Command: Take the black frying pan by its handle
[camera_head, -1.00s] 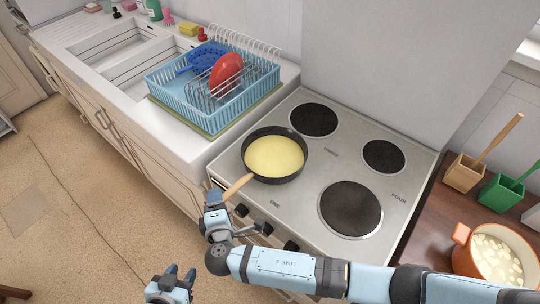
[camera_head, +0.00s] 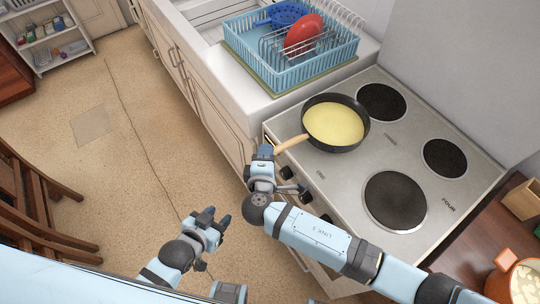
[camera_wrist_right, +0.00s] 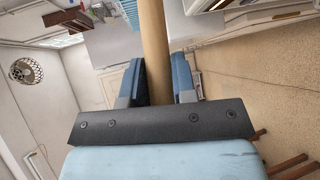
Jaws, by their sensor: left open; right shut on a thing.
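The black frying pan (camera_head: 338,149), filled with something flat and yellow (camera_head: 333,123), sits on the stove's near-left burner area. Its light wooden handle (camera_head: 292,143) points toward the stove's front-left corner. My right gripper (camera_head: 268,153) is at the free end of the handle and shut on it. In the right wrist view the handle (camera_wrist_right: 153,40) runs between the two blue fingers (camera_wrist_right: 158,82). My left gripper (camera_head: 218,217) is open and empty, over the floor in front of the cabinets.
The stove (camera_head: 310,178) has several dark burners; the others are bare. A blue dish rack (camera_head: 262,72) with a red plate (camera_head: 304,35) stands behind and left. An orange pot (camera_head: 505,262) is at the lower right. A wooden chair (camera_head: 40,215) stands at the left on open floor.

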